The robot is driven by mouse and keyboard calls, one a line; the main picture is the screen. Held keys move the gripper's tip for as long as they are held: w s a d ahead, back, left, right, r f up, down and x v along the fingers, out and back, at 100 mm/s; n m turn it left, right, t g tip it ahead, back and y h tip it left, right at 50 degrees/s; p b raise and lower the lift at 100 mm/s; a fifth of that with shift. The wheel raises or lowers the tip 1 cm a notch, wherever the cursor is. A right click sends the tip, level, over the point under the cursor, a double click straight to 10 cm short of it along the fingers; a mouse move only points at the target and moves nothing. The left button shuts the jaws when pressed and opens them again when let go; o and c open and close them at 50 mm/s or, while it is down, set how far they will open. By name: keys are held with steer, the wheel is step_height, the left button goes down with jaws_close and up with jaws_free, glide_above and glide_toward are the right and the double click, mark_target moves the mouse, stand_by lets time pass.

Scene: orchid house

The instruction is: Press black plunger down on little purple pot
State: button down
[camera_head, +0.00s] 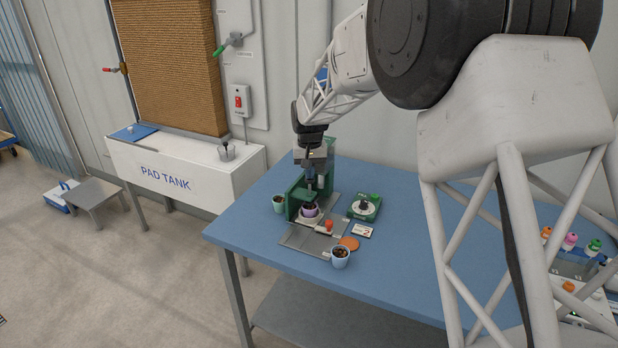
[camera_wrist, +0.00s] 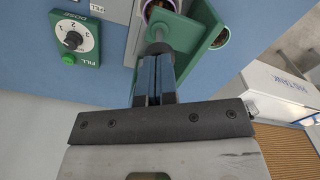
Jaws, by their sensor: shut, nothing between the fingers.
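The little purple pot (camera_head: 309,211) stands under the green press frame (camera_head: 296,188) on the blue table. In the wrist view only part of the purple pot (camera_wrist: 160,8) shows, partly hidden by the press arm. The black plunger (camera_wrist: 158,50) is a dark rod at the green arm, directly at my fingertips. My gripper (camera_wrist: 154,58) is shut with nothing between its fingers. In the head view my gripper (camera_head: 311,180) points down over the press, and its tips are close to the plunger. Whether the fingertips touch the plunger I cannot tell.
A green dial box (camera_head: 364,207) stands right of the press.

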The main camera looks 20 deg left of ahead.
steer(key=shift+f, duration=1.3)
steer(key=shift+r, duration=0.15)
stand_by(0.3)
steer(key=shift+r, duration=4.9)
